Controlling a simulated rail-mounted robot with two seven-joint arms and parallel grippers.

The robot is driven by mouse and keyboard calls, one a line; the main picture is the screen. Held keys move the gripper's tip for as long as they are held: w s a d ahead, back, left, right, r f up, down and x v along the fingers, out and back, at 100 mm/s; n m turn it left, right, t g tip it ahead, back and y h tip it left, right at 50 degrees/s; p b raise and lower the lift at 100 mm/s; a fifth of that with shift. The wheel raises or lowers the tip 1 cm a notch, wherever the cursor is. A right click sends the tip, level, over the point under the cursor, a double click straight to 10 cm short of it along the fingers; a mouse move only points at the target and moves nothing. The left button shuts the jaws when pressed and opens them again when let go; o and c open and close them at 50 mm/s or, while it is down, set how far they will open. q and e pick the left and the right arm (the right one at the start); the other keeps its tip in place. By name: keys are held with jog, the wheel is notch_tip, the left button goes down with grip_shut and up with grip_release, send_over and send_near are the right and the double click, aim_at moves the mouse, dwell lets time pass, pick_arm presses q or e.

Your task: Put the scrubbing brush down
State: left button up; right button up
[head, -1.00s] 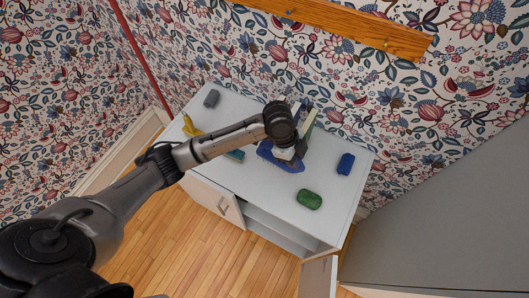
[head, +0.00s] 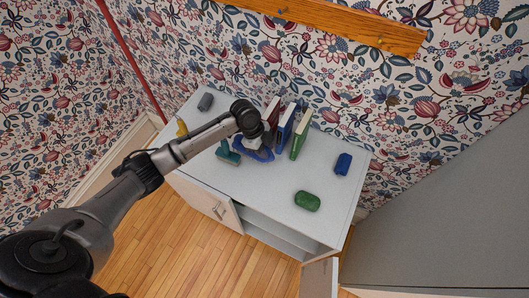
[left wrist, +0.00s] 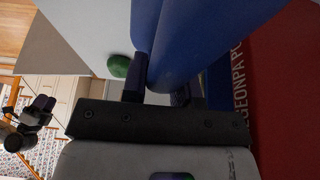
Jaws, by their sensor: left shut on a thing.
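My left gripper (head: 257,146) is shut on a blue thing (head: 264,155), which I take to be the scrubbing brush. In the left wrist view the brush (left wrist: 205,35) is large and smooth between the two dark fingers. In the head view its blue part lies low over the white cabinet top (head: 265,190); I cannot tell whether it touches. My wrist hides part of it. A teal thing with an upright part (head: 228,152) stands just left of it.
Red (head: 272,112), blue (head: 285,125) and green (head: 300,138) books stand upright close right of the gripper. A green lump (head: 307,201), a blue block (head: 343,164), a grey roll (head: 205,102) and a yellow thing (head: 182,127) lie on the top.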

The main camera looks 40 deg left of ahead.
pick_arm(q)
notch_tip(320, 180, down, 3)
jog(key=shift+r, duration=0.1)
dwell(0.3)
jog(key=o, duration=1)
